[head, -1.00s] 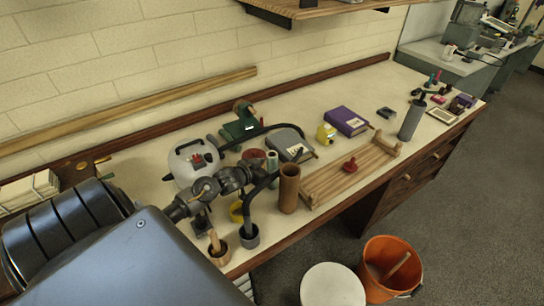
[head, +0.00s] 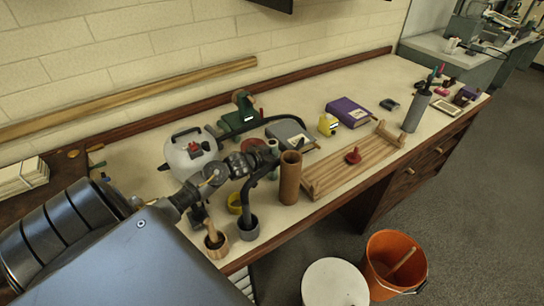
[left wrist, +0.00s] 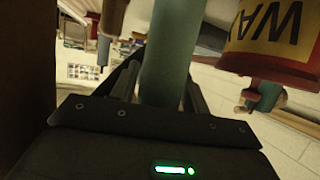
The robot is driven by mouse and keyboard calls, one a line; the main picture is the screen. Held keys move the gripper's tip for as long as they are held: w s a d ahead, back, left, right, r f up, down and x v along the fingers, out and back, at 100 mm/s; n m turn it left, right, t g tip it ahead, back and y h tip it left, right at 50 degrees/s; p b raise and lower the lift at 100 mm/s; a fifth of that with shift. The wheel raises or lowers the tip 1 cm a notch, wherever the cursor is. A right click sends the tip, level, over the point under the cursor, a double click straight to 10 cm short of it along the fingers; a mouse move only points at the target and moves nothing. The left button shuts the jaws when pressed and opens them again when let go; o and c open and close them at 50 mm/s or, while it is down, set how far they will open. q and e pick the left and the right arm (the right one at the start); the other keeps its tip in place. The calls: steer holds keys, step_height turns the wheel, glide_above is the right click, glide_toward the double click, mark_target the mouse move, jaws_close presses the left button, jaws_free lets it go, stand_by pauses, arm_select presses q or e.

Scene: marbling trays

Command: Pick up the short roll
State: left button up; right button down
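The short roll is a plain grey-green cylinder; it fills the middle of the left wrist view (left wrist: 164,55). In the head view only its pale upper end (head: 272,146) shows, just left of a taller brown tube (head: 290,180); my gripper hides the rest. My left gripper (head: 264,164) is at the roll, among the crowded things on the bench. In the left wrist view its two dark fingers (left wrist: 164,85) lean in on both sides of the roll, with no clear gap, and look shut on it. My right gripper is not in view.
A wooden rack (head: 350,168) lies to the right. A yellow-and-red tin (left wrist: 270,45) is close by in the wrist view. The back right bench is clearer.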

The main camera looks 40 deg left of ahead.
arm_select(q)
steer(key=c, duration=0.7)
